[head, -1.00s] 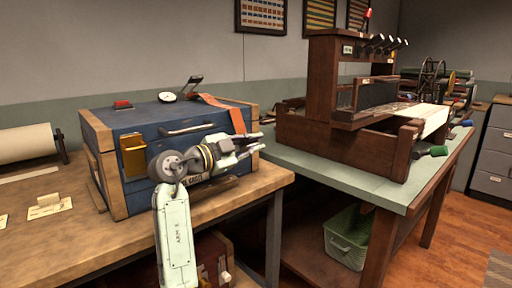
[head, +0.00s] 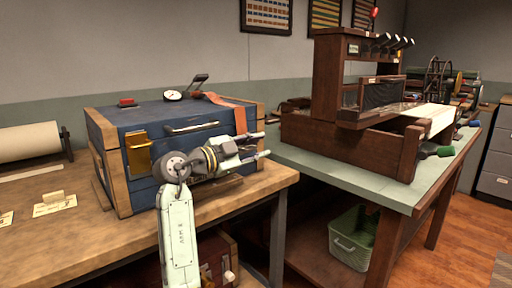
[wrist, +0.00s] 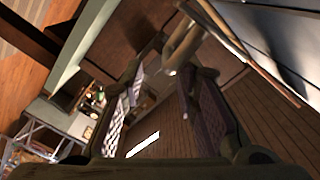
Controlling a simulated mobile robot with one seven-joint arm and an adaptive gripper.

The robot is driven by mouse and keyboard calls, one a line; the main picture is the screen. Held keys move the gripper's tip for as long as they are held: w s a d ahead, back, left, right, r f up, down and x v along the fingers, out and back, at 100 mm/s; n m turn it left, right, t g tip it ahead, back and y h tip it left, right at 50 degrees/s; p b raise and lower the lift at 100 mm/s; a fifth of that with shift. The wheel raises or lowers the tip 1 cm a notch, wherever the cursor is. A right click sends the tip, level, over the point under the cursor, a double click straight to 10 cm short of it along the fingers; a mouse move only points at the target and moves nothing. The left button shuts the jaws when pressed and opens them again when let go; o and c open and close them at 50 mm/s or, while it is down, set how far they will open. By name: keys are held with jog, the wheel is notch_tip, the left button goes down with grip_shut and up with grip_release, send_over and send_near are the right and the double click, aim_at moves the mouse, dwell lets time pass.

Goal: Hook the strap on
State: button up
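An orange-red strap (head: 239,116) lies over the right part of the blue chest's top and hangs down over its front edge near the right corner. The blue wood-framed chest (head: 152,190) stands on the wooden bench, with a silver handle (head: 191,127) and a yellow bracket (head: 138,156) on its front. My gripper (head: 262,145) is in front of the chest's right front, just below the strap's hanging end, fingers pointing right. The fingers are apart and look empty in the wrist view (wrist: 170,95). A pale curved piece (wrist: 183,45) shows beyond them; I cannot tell what it is.
A gauge (head: 172,95) and a red-topped piece (head: 127,102) sit on the chest. A paper roll (head: 28,143) is at left. A green-topped table (head: 385,187) with a wooden loom (head: 345,147) stands right. A green basket (head: 352,240) is below it.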

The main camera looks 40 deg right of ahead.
jog(key=shift+r, duration=0.15)
jog(key=a, duration=1.2)
jog(key=shift+s, duration=0.45)
